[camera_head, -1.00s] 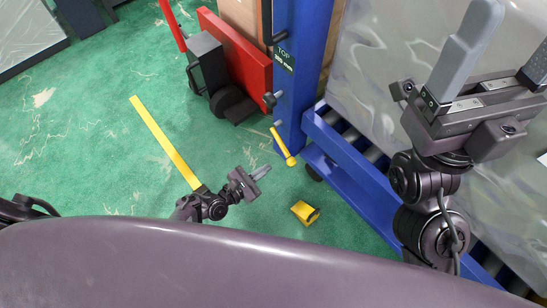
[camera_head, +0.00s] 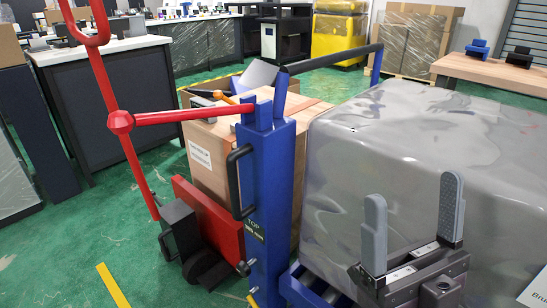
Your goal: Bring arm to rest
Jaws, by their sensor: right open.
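My right gripper (camera_head: 413,196) is at the lower right of the head view. Its two grey fingers point up and stand wide apart, with nothing between them. It is in front of a large grey wrapped load (camera_head: 400,135), and I cannot tell how close it is to it. The rest of my right arm is below the picture edge. My left gripper is not in view.
A blue post (camera_head: 270,200) with a black handle stands left of the load. A red pallet jack (camera_head: 126,165) and a cardboard box (camera_head: 209,160) are beside it. Dark-fronted counters (camera_head: 110,100) and a wooden table (camera_head: 490,73) stand behind. Green floor is open at lower left.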

